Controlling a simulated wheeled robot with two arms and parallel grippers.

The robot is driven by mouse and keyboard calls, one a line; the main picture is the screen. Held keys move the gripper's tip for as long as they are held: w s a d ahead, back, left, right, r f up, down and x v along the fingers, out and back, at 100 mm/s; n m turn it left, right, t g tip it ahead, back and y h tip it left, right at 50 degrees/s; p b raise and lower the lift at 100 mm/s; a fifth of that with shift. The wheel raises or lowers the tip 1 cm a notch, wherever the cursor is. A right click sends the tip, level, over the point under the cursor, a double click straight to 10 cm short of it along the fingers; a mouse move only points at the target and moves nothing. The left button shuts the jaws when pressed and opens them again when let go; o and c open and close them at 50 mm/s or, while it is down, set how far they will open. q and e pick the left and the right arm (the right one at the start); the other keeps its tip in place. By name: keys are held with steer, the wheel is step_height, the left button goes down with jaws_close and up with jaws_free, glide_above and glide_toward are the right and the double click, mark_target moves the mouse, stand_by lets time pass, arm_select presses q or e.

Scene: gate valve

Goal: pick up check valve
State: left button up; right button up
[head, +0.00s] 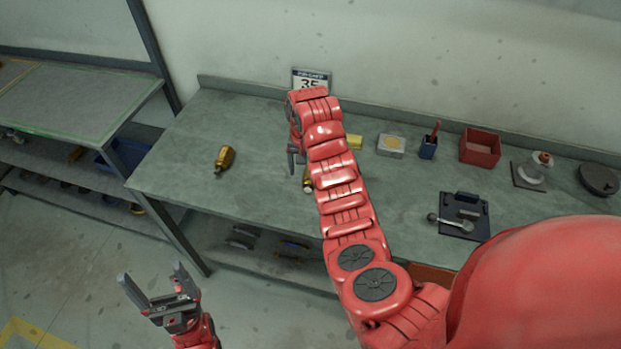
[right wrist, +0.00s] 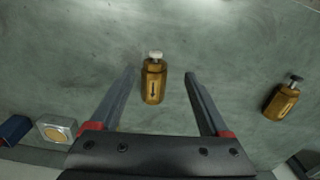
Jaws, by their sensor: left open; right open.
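Two brass valve bodies with dark arrow marks lie on the grey workbench (head: 262,135); I cannot tell for sure which is the check valve. One brass valve (right wrist: 153,82) has a pale end and lies between my open right fingers (right wrist: 158,98) in the right wrist view, apparently below them and untouched. In the head view this valve (head: 308,184) is mostly hidden by my right arm. The other brass valve (head: 225,158), dark-ended, lies further left; it also shows in the right wrist view (right wrist: 281,101). My right gripper (head: 293,160) is partly hidden. My left gripper (head: 150,280) is open and empty, off the bench.
A dark plate with a tool (head: 463,215) lies right. The bench is clear around the left valve.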

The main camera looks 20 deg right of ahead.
mark_target(308, 182)
step_height(308, 182, down, 3)
steer(key=shift+r+b, duration=0.15)
steer(key=shift+b, duration=0.35)
steer(key=shift+d+p, duration=0.15)
steer(key=shift+p, duration=0.35)
steer(key=f, duration=0.1)
steer(key=f+p, duration=0.1)
steer(key=d+f+p, duration=0.1)
steer(key=shift+w+f, duration=0.3)
steer(key=shift+f, duration=0.75)
jaws_close()
